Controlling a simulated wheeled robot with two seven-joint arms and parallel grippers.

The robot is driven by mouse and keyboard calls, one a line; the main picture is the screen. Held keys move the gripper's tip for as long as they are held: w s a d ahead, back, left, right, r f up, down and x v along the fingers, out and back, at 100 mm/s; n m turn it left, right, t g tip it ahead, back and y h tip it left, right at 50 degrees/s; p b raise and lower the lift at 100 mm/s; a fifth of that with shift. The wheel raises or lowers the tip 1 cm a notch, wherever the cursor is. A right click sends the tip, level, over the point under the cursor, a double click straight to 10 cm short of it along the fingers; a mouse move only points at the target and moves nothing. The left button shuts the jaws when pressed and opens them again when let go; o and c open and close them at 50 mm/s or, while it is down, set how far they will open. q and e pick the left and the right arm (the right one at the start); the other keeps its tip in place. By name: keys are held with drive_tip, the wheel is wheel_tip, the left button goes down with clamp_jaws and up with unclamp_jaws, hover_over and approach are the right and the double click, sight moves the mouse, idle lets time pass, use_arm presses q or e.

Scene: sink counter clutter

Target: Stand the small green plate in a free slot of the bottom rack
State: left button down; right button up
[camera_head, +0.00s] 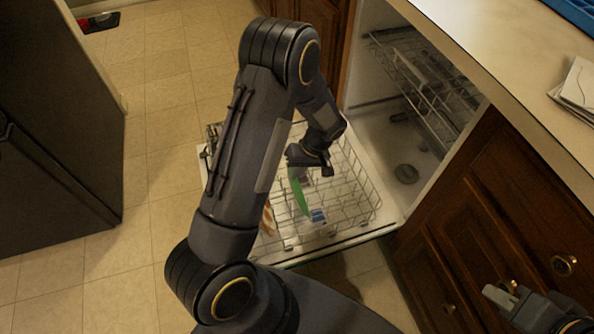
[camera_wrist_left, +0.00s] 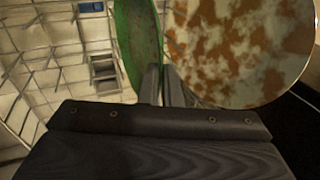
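The small green plate (camera_head: 299,194) is upright, nearly edge-on, over the bottom rack (camera_head: 366,207). In the left wrist view the green plate (camera_wrist_left: 138,38) rises at the fingertips. My left gripper (camera_head: 306,168) points down at its upper edge. In the left wrist view the fingers (camera_wrist_left: 162,84) are close together, with the plate's rim seeming to pass between them. Whether its lower edge sits in a slot is hard to tell. My right gripper (camera_head: 510,297) is at the lower right, apart from the rack; its opening is unclear.
A mottled orange-and-white plate (camera_wrist_left: 240,40) stands just right of the fingers and shows partly in the head view (camera_head: 267,217). A bluish item (camera_head: 318,216) is in the rack near the green plate. The dishwasher's upper rack (camera_head: 425,80) is inside, with cabinets (camera_head: 490,215) to the right.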

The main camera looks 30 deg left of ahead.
use_arm(q)
drive_tip(key=shift+f, duration=0.25)
drive_tip(key=c, duration=1.6)
unclamp_jaws()
drive_tip(key=shift+o, duration=0.2)
drive_tip(key=shift+r, duration=0.1)
drive_tip(key=p+v, duration=0.1)
drive_tip(key=v, duration=0.6)
drive_tip(key=shift+r+p, duration=0.25)
drive_tip(key=shift+p, duration=0.1)
drive_tip(key=shift+w+d, duration=0.1)
drive_tip(key=shift+d, duration=0.05)
